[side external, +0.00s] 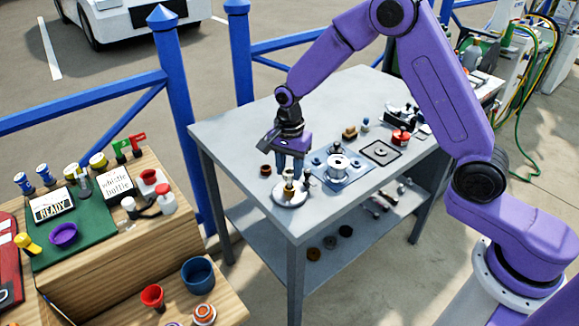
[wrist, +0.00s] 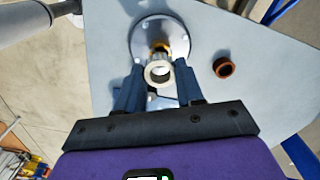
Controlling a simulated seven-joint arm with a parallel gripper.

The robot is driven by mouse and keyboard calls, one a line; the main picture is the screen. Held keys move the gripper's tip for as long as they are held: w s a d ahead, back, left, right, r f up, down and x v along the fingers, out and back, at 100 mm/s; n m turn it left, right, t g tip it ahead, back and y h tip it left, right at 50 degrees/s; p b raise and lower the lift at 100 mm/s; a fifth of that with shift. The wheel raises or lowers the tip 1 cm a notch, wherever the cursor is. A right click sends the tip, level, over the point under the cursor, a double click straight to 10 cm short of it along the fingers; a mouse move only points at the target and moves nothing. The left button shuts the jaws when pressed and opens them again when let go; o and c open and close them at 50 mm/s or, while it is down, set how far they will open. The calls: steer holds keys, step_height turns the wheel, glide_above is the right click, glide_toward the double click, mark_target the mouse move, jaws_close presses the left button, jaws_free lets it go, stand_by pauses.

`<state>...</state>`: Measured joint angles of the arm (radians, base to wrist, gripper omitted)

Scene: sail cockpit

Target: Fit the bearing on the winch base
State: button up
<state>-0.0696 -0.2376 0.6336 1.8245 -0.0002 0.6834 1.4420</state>
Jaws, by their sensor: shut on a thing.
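The winch base (side external: 292,199) is a round pale metal disc with a brass-coloured post, near the table's front left corner. It also shows in the wrist view (wrist: 178,37), at the top middle. My gripper (side external: 290,175) points down above it. In the wrist view, a pale ring, the bearing (wrist: 158,84), sits between my two fingertips, and my gripper is shut on it. The bearing overlaps the lower edge of the base in that view and looks raised above the disc. I cannot make out the bearing in the side view, where the fingers hide it.
A brown ring (wrist: 224,68) lies on the table (side external: 235,130) beside the base. A blue mat (side external: 352,178) with a silver drum (side external: 338,163) lies to the right, with a dark-edged square tray (side external: 380,152) past it. A wooden bench stands at the left.

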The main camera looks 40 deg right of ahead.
steer(key=shift+f, duration=1.7)
stand_by(0.8)
steer(key=o, duration=1.5)
steer(key=shift+r, duration=0.15)
steer(key=shift+r, duration=3.05)
